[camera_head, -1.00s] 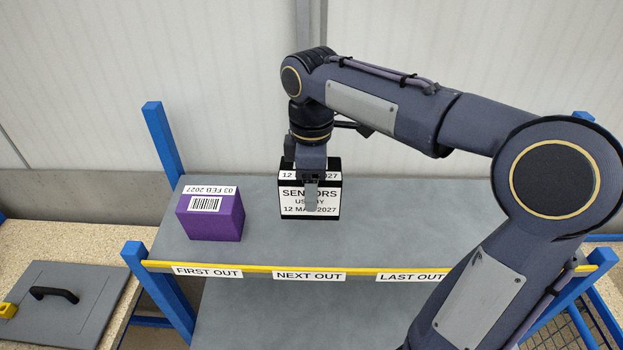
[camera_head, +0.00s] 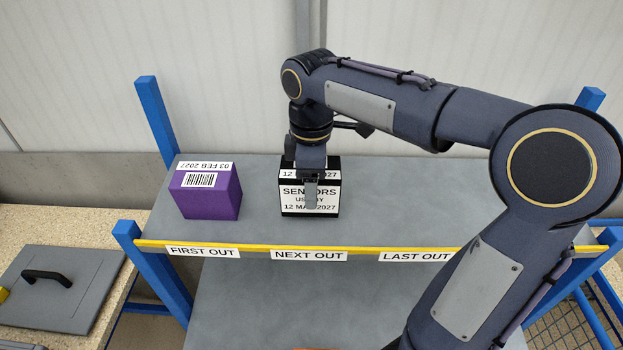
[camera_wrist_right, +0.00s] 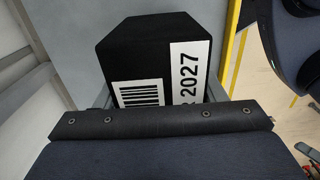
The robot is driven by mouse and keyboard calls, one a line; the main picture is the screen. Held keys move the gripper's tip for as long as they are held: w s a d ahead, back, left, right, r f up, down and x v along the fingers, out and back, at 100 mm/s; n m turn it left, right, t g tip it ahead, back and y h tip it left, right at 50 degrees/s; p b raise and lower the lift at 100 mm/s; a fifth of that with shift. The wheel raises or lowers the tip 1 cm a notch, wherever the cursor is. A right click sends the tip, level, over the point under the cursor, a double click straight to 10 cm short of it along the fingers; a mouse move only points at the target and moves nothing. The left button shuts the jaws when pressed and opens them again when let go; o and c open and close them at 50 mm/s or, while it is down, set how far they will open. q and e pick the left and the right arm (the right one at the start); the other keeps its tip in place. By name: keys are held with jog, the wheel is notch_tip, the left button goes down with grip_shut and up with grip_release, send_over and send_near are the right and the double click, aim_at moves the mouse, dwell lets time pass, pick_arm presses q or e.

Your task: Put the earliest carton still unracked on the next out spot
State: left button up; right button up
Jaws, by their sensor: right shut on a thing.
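A black carton (camera_head: 288,207) with white labels reading SENSORS, USE BY and 12 MAR 2027 is upright on the grey shelf, behind the NEXT OUT label (camera_head: 309,255). My right gripper (camera_head: 311,190) comes down from above and is shut on it. The carton's top, with a barcode and part of the date, shows in the right wrist view (camera_wrist_right: 150,62). A purple carton (camera_head: 209,205) marked 03 FEB 2027 stands apart to the left, behind the FIRST OUT label (camera_head: 203,251). My left gripper is not in view.
The grey shelf (camera_head: 400,205) is bare behind the LAST OUT label (camera_head: 415,256). A yellow strip runs along its front edge, with blue posts (camera_head: 158,120) at the sides. A grey lid with a black handle (camera_head: 47,276) lies on the left bench.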

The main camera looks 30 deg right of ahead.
jog(key=shift+f+b, duration=0.4)
jog(key=shift+f, duration=0.1)
jog(key=o, duration=1.2)
jog(key=shift+o, duration=0.2)
jog(key=shift+r, duration=0.1)
notch_tip(320, 180, up, 8)
jog(key=shift+f, duration=0.15)
jog(key=shift+s, duration=0.1)
